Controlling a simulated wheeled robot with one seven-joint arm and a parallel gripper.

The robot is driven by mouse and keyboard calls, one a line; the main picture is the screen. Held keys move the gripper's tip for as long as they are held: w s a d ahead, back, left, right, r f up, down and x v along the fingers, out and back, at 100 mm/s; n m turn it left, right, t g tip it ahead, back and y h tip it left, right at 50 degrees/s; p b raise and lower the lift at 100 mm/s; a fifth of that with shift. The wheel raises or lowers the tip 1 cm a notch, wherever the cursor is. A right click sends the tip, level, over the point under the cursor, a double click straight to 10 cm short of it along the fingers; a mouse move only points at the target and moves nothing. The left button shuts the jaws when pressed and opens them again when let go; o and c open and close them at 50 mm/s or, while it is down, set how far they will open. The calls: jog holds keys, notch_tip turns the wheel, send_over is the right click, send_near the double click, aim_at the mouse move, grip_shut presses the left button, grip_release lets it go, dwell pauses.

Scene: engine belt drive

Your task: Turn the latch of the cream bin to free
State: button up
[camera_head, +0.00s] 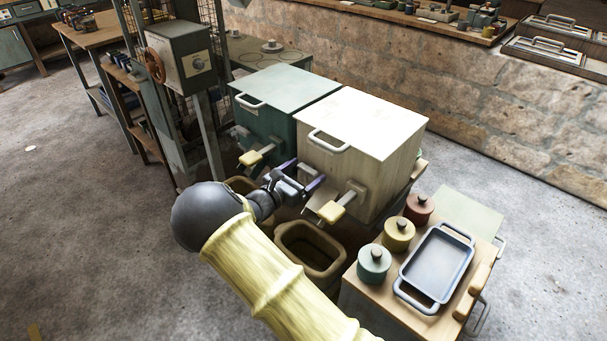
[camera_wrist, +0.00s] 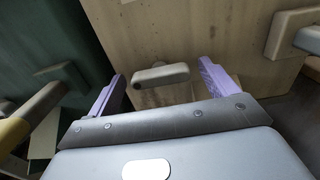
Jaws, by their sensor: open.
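The cream bin (camera_head: 372,123) stands beside the green bin, and its front also fills the middle of the wrist view (camera_wrist: 205,32). A small pale latch bar (camera_wrist: 162,76) lies roughly crosswise on that front in the wrist view. My gripper (camera_head: 299,178) is at the lower left of the cream bin's front. Its purple fingers are open, one on each side of the latch in the wrist view, apart from it. The latch is hidden behind my gripper in the head view.
A yellow-handled lever (camera_head: 335,207) sticks out of the cream bin to the right of my gripper. The green bin (camera_head: 270,118) has a similar lever (camera_head: 256,154) to the left. A brown tub (camera_head: 311,253) stands below. A cart (camera_head: 379,300) with canisters stands at right.

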jog(key=shift+c, duration=0.3)
jog(key=c, duration=0.9)
jog(key=shift+m, duration=0.3)
jog(key=m, duration=0.4)
jog(key=m+b, duration=0.1)
jog(key=m, duration=0.3)
jog(key=shift+f+m, duration=0.1)
jog(key=shift+m, duration=0.2)
jog(key=m+b, duration=0.3)
jog(key=m, duration=0.2)
jog(key=shift+f, duration=0.1)
jog(key=shift+m+b, duration=1.15)
jog(key=shift+m, duration=0.65)
